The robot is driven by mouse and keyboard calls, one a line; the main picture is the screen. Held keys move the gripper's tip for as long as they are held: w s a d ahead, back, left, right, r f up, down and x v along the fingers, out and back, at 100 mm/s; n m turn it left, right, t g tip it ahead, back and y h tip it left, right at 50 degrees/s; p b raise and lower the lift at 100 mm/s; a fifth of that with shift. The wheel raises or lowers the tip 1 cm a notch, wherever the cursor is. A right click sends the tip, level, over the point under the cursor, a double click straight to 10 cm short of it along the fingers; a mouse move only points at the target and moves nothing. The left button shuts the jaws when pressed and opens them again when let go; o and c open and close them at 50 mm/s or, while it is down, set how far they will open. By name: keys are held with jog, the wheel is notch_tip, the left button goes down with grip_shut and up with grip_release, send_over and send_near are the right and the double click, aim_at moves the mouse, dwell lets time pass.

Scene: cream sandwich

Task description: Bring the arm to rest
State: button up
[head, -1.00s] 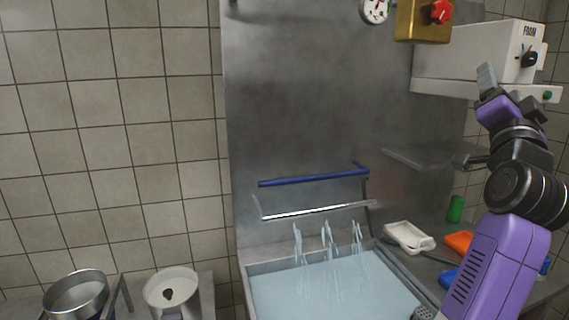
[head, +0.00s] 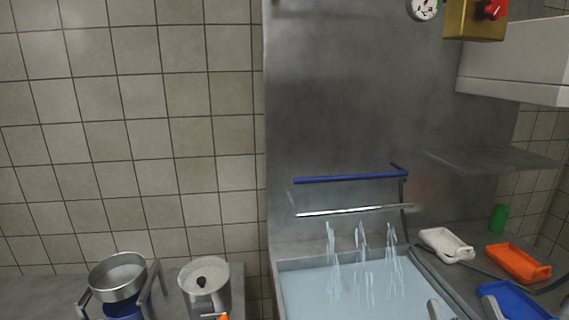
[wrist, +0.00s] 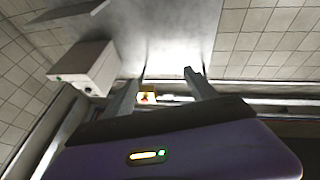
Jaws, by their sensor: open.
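My gripper (wrist: 165,88) shows in the wrist view. Its two grey fingers stand apart with nothing between them, and its purple body with a small lit indicator fills the lower part. Beyond the fingers are the bright steel panel, tiled walls and the white box machine (wrist: 88,68). In the head view now my arm and gripper are out of sight.
In the head view, a basin of water (head: 350,292) with pouring streams stands below a blue rail (head: 350,179). White (head: 446,245), orange (head: 518,262) and blue (head: 515,301) trays lie at right. A steel pan (head: 118,276) and a grey container (head: 205,287) stand at lower left.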

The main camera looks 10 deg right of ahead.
jog(key=s+a+f+g+y, duration=0.1)
jog(key=s+a+f+g, duration=0.1)
jog(key=s+f, duration=0.3)
jog(key=s+a+f+g+y, duration=0.1)
jog(key=s+a+f+g, duration=0.2)
jog(key=s, duration=0.9)
jog(key=s+a+f+g+y, duration=0.1)
jog(key=s+a+f+g, duration=0.1)
jog(key=s+a+f, duration=0.3)
jog(key=s+f, duration=0.4)
jog(key=shift+n+g+y, duration=0.3)
jog(key=shift+n, duration=0.1)
jog(key=shift+f, duration=0.1)
dwell(2.1)
